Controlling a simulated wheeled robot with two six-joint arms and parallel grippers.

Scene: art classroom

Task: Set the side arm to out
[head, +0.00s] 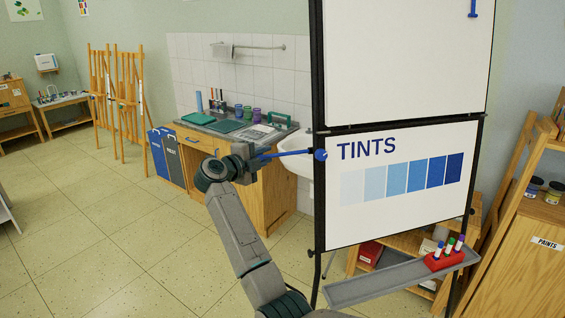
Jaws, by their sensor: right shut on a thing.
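The blue side arm (293,153) sticks out to the left from a round blue pivot on the left post of a black-framed display board (400,240). It lies nearly level and points away from the board. My right gripper (262,155) is shut on the outer end of the side arm, left of the board. The jaws partly hide the arm's tip. My left gripper is not in view.
A tray (370,286) with a red holder of markers (444,258) juts out below the board. Behind my gripper stand a white sink (293,158) and a wooden counter (262,190). Wooden easels (125,100) stand at the back left.

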